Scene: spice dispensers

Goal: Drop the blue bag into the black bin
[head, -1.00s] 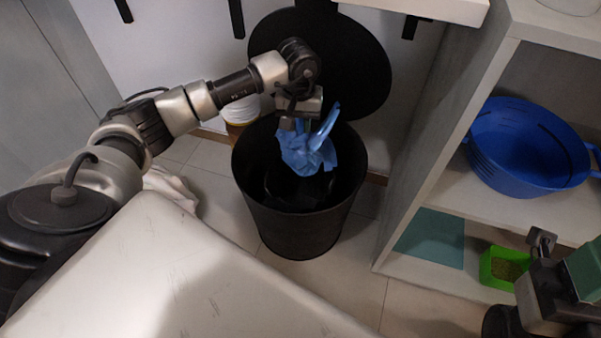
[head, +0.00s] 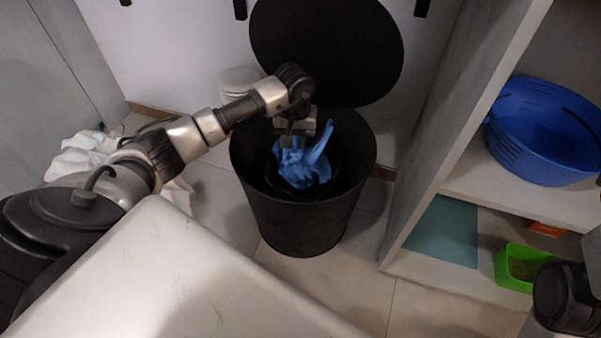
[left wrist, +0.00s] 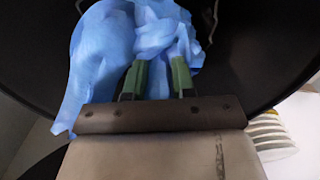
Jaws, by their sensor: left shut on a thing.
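The blue bag (head: 304,164) is a crumpled bundle inside the mouth of the black bin (head: 303,225). The bin stands on the floor with its round lid (head: 328,45) raised at the back. My left gripper (head: 296,142) reaches over the bin from the left and is shut on the bag. In the left wrist view the blue bag (left wrist: 125,45) is bunched around the green fingertips (left wrist: 158,82), with the dark bin interior behind it. The bag's lower side and the bin's bottom are hidden. My right gripper is out of view; only part of that arm shows at the lower right.
A shelf unit (head: 455,125) stands right of the bin, holding a blue basin (head: 545,135) and a green container (head: 517,268). Crumpled white cloth (head: 85,160) lies at the left. A pale container (head: 238,82) stands behind the bin. Bare floor shows around the bin.

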